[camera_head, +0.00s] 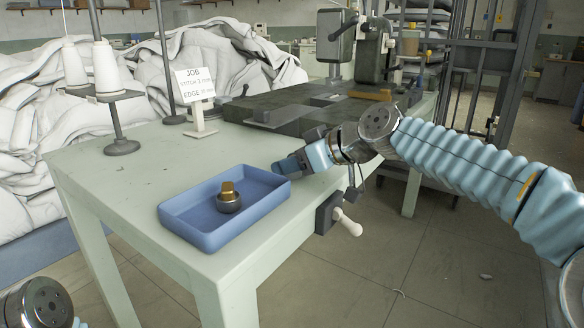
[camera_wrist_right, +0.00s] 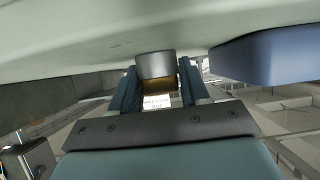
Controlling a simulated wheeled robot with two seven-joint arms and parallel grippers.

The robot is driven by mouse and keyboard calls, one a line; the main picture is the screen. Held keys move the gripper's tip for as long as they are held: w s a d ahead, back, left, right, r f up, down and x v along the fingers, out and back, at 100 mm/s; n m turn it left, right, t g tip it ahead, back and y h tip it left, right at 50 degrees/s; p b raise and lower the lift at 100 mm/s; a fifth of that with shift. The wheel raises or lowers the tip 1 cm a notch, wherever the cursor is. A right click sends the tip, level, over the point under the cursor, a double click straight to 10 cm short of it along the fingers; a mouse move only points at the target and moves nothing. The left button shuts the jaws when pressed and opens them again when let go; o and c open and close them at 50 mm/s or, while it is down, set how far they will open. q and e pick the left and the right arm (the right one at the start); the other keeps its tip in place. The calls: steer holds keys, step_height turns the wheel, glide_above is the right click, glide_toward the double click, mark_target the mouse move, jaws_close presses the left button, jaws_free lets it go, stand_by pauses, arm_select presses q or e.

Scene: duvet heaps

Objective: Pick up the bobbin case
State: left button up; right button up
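In the head view, a small dark round piece with a brass top (camera_head: 229,197) sits in the blue tray (camera_head: 178,221). My right gripper (camera_head: 279,168) is low at the table's front edge, just right of the tray. In the right wrist view, which is upside down, a similar grey cylinder with a brass part (camera_wrist_right: 157,66) stands on the table between the fingertips of the right gripper (camera_wrist_right: 158,88). The fingers are apart, and I cannot tell whether they touch it. The head view hides this piece behind the gripper. My left gripper is out of view.
The tray wall (camera_wrist_right: 265,52) is close beside the right gripper. A job sign (camera_head: 195,87), a thread stand with white cones (camera_head: 106,70) and a dark sewing machine bed (camera_head: 290,112) stand farther back. White duvet heaps (camera_head: 45,115) lie behind. The table left of the tray is clear.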

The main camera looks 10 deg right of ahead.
steer(key=shift+c, duration=1.3)
